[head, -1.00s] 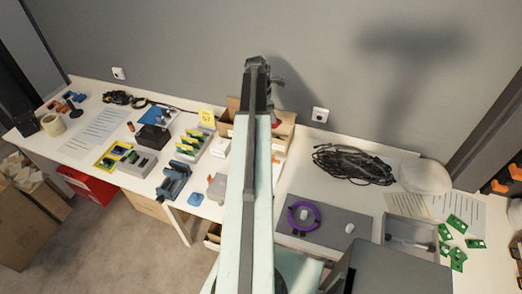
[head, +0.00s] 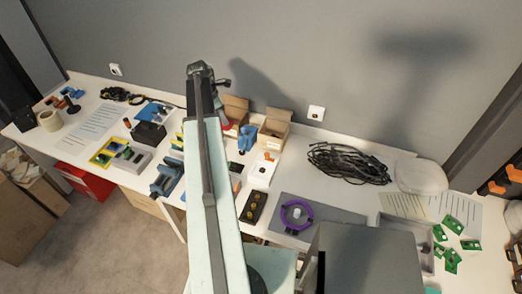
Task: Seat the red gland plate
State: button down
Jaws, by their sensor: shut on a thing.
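My arm rises through the middle of the head view and its far end is over the back of the table. The fingers of my gripper are hidden behind the arm, so what they hold does not show. A small red patch (head: 230,130) shows just right of my arm, in front of an open carton. It may be the red gland plate, but it is too small and too covered to be sure. The place where the plate seats cannot be made out.
Two open cartons (head: 275,128) stand near the wall, with a blue object (head: 247,138) between them. A purple ring (head: 297,215) lies on a grey mat. A black cable coil (head: 347,163) lies behind it.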

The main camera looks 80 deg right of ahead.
jog(key=s+a+f+b, duration=0.3)
jog(key=s+f+b, duration=0.3)
jog(key=s+f, duration=0.1)
jog(key=s+a+f+b, duration=0.3)
jog(key=s+f+b, duration=0.3)
jog(key=s, duration=0.4)
jog(key=shift+a+f+n+b, duration=0.3)
jog(key=shift+a+f+b, duration=0.05)
jog(key=shift+f+b, duration=0.1)
jog(key=shift+s+f, duration=0.1)
jog(key=shift+f+b, duration=2.55)
jog(key=shift+b, duration=0.05)
jog(key=c, duration=1.1)
grip_release()
jog(key=shift+r, duration=0.15)
